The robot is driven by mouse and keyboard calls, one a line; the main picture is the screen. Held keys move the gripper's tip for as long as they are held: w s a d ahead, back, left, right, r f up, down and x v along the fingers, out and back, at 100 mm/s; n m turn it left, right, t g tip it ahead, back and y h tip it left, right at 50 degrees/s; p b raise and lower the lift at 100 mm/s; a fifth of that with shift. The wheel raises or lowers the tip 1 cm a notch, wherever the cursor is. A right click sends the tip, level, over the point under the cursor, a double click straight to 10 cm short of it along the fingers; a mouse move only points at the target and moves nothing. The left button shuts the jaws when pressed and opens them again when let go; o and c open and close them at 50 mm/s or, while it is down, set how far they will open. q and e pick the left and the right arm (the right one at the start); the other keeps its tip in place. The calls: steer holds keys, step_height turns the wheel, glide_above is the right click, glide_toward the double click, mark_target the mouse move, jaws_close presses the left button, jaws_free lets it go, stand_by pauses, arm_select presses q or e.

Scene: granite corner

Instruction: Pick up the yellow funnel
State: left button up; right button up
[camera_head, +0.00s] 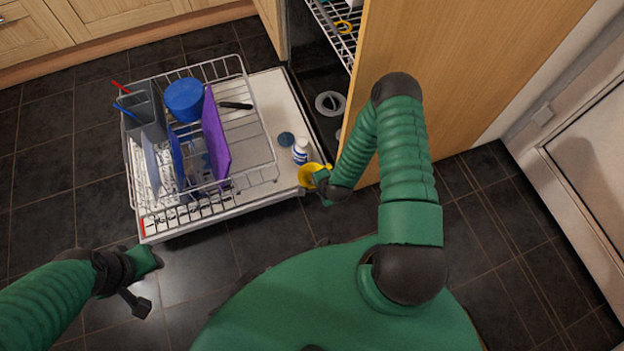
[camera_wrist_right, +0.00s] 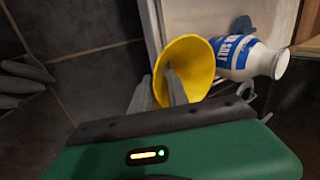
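The yellow funnel (camera_head: 312,176) sits at the front right corner of the open dishwasher door (camera_head: 262,105), partly hidden by my right gripper (camera_head: 322,180). In the right wrist view the funnel (camera_wrist_right: 188,62) shows its wide mouth toward the camera. My right gripper's two grey fingers (camera_wrist_right: 158,82) are apart at the funnel's left rim. One finger overlaps the mouth and the other is just outside the rim; contact is unclear. My left gripper (camera_head: 148,262) is low at the left over the floor, away from the funnel, its fingers not clear.
A blue-and-white salt bottle (camera_head: 300,152) stands close behind the funnel, with a dark blue cap (camera_head: 286,139) beside it. A wire dish rack (camera_head: 262,181) covers the door's left part. Floor tiles in front are clear.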

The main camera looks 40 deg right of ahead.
jaws_close()
